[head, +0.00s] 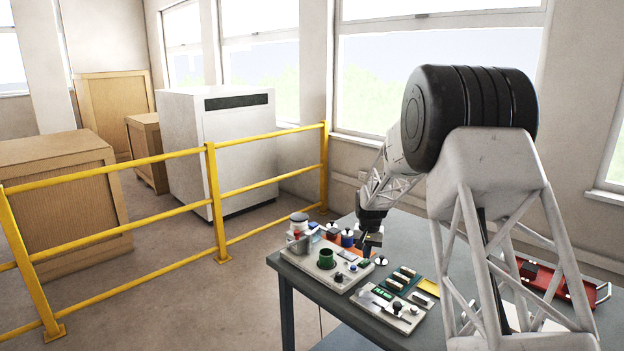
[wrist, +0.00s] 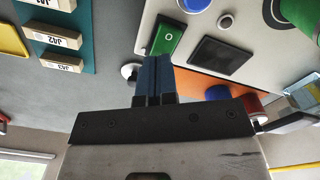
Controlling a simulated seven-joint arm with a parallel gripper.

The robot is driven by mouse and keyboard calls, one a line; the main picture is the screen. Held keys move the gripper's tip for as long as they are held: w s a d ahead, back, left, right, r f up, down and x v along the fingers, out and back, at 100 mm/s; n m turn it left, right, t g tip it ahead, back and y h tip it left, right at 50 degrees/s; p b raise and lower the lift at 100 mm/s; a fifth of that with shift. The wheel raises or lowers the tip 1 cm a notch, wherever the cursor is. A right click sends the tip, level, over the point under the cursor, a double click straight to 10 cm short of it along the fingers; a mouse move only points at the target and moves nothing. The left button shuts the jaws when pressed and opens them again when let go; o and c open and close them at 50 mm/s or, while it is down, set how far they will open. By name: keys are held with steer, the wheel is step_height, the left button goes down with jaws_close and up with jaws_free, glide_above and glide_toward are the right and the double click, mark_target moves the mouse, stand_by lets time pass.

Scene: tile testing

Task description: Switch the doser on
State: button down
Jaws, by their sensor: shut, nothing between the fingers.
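The doser is a pale grey unit (head: 325,270) on the table, with a green cup (head: 326,258) on top. In the wrist view its pale top (wrist: 235,45) carries a green rocker switch (wrist: 170,34) marked with a white circle, beside a dark display (wrist: 220,55). Which side of the rocker is pressed, I cannot tell. My gripper (head: 371,243) is over the doser's right end.
A red tray (head: 545,280) lies at the far right. A yellow railing (head: 212,200) stands beyond the table.

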steer(key=shift+f, duration=0.6)
stand_by(0.6)
steer(key=shift+r, duration=3.5)
steer(key=shift+s+r, duration=0.25)
steer(key=s+r, duration=0.6)
steer(key=s, duration=0.4)
steer(key=s+r+n+t, duration=0.1)
steer(key=s+r, duration=0.4)
steer(key=s, duration=0.4)
steer(key=s+r, duration=0.6)
steer(key=s, duration=0.4)
steer(key=s+f+n+t, duration=0.1)
steer(key=s+f, duration=0.1)
steer(key=s, duration=2.8)
steer(key=shift+s+f+n+t, duration=0.15)
steer(key=shift+f+n+t, duration=0.15)
steer(key=shift+f+n, duration=0.1)
